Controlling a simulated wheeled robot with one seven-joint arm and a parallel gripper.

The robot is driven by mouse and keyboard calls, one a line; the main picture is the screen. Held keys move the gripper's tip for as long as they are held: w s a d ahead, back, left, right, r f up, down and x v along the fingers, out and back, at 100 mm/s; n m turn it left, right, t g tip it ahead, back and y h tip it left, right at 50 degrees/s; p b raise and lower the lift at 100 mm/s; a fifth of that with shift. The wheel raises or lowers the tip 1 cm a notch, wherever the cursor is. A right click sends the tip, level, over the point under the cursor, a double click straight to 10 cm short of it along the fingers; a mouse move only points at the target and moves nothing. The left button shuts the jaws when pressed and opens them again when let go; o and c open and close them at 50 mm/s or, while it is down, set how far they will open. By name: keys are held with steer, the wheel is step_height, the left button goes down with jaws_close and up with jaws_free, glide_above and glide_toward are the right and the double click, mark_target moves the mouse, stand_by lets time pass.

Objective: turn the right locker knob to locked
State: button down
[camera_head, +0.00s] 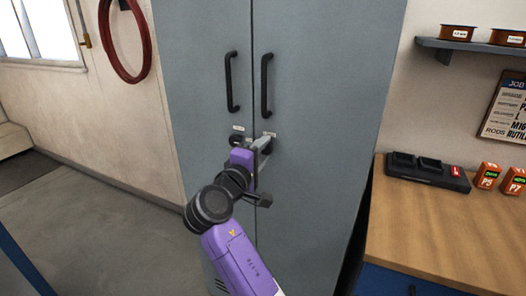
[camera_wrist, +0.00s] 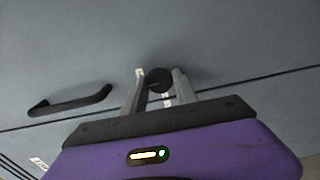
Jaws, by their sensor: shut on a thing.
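The grey locker (camera_head: 320,110) stands in the middle of the head view, its two doors meeting at a vertical seam. The left knob (camera_head: 236,141) is dark and round, partly hidden by my arm. My gripper (camera_head: 265,145) is at the right door, over the right knob, which it mostly hides there. In the wrist view my gripper (camera_wrist: 160,74) has its two grey fingers on either side of the right knob (camera_wrist: 158,80), a round black knob, and is shut on it. I cannot tell from the pictures which way the knob is turned.
Black bar handles, left (camera_head: 231,82) and right (camera_head: 266,85), sit above the knobs; the right one also shows in the wrist view (camera_wrist: 70,100). A wooden bench (camera_head: 430,225) stands at the right, holding a black case (camera_head: 428,172).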

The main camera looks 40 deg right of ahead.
steer(key=c, duration=1)
jaws_free()
steer(key=shift+b+v, duration=0.45)
steer(key=shift+v, duration=3.5)
steer(key=shift+w, duration=0.1)
